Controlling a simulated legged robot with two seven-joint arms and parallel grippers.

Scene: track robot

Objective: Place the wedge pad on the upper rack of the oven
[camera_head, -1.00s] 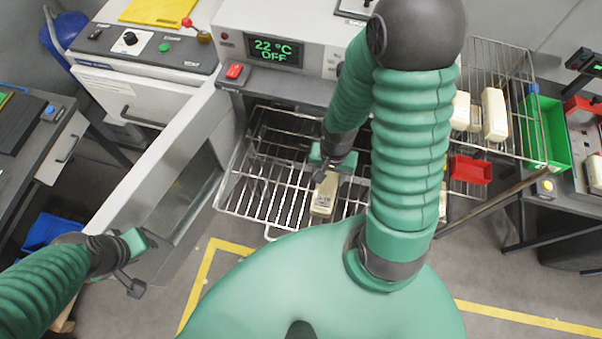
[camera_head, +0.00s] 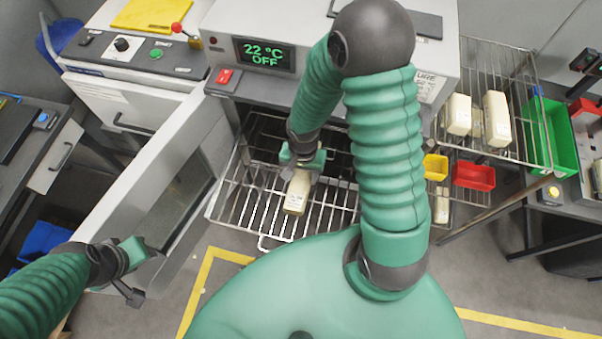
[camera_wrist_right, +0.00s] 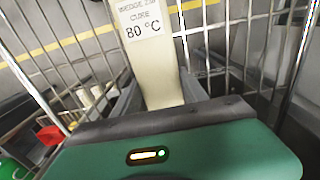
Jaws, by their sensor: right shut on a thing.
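The wedge pad (camera_head: 297,193) is a cream block. My right gripper (camera_head: 299,170) is shut on the pad's far end, inside the open oven front (camera_head: 225,40). The pad appears over the oven's wire rack (camera_head: 232,198); whether it touches the wires I cannot tell. The oven display (camera_head: 265,54) reads 22 °C OFF. The oven door (camera_head: 120,205) stands open at the left. My left gripper (camera_head: 142,272) is open and empty near the door's lower part.
A wire shelf (camera_head: 520,90) at right holds several cream blocks (camera_head: 496,115). Yellow (camera_head: 435,167), red (camera_head: 472,176) and green (camera_head: 562,140) bins are near it. My right arm hides part of the oven opening.

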